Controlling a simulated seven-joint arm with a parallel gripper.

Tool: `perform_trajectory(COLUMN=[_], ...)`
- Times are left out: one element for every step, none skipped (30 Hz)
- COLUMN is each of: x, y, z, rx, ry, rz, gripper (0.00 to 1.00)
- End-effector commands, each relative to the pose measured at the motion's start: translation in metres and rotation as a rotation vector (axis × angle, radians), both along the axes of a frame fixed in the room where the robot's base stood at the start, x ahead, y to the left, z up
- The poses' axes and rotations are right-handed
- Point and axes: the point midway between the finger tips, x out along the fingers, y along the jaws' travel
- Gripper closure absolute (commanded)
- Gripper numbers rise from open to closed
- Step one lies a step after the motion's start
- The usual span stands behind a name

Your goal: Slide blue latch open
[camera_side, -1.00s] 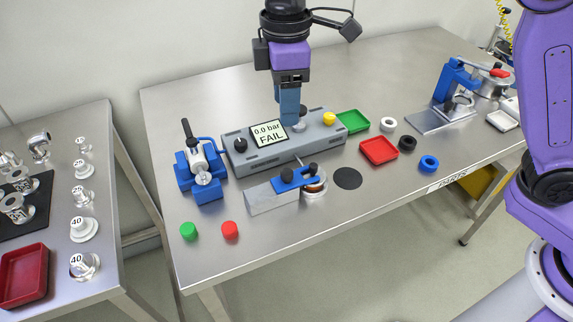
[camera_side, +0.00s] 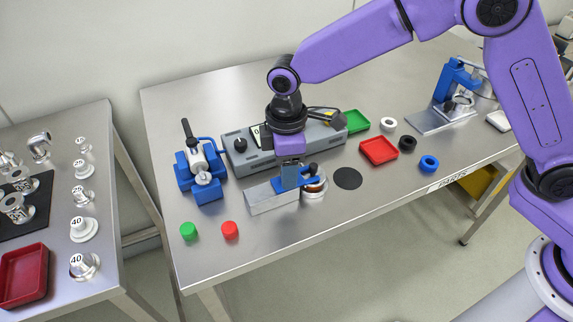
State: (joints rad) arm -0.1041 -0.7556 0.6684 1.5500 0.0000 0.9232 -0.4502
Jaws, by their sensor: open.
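The blue latch (camera_side: 309,181) lies across the top of a grey metal block (camera_side: 268,200) and a round silver fitting (camera_side: 314,193) near the front middle of the table. A black knob (camera_side: 312,169) stands on the latch's right part. My gripper (camera_side: 291,185) points down over the latch's left part. It is open. It hides the left part of the latch, and I cannot tell whether the fingers touch it.
Behind my gripper is the grey test unit (camera_side: 235,159), its display mostly hidden. A blue clamp (camera_side: 202,180) stands to the left. Green (camera_side: 188,231) and red (camera_side: 231,230) caps lie front left. A black disc (camera_side: 348,178) and red tray (camera_side: 378,151) are to the right.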

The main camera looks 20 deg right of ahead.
Motion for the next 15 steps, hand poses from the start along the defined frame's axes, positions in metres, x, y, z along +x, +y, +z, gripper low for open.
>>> perform_trajectory(x=[-0.0002,-0.0001,-0.0001,-0.0001,-0.0001,-0.0001,-0.0001,-0.0001,0.0000,0.0000,0.0000,0.0000,0.0000,0.0000,-0.0001], y=[-0.0003,-0.0002,-0.0002,-0.0002,-0.0002,-0.0001,-0.0001,-0.0001,-0.0001,-0.0001,-0.0001,-0.0001,-0.0001,-0.0001,-0.0001], z=[-0.0020,-0.0027,-0.0033,-0.0035,-0.0035,-0.0035,-0.0034,-0.0034,-0.0033,-0.0033,-0.0033,-0.0032,-0.0032,-0.0031,-0.0031], rx=[-0.001,0.000,0.000,0.000,0.000,0.000,0.000,0.000,0.000,0.000,0.000,0.000,0.000,0.000,0.000], ry=[0.000,0.000,0.000,0.000,0.000,0.000,0.000,0.000,0.000,0.000,0.000,0.000,0.000,0.000,0.000], rz=[0.000,0.000,0.000,0.000,0.000,0.000,0.000,0.000,0.000,0.000,0.000,0.000,0.000,0.000,0.000], gripper=[0.48,0.48,0.48,0.48,0.48,0.48,0.48,0.48,0.48,0.51,0.61,0.74,0.83,0.93,1.00])
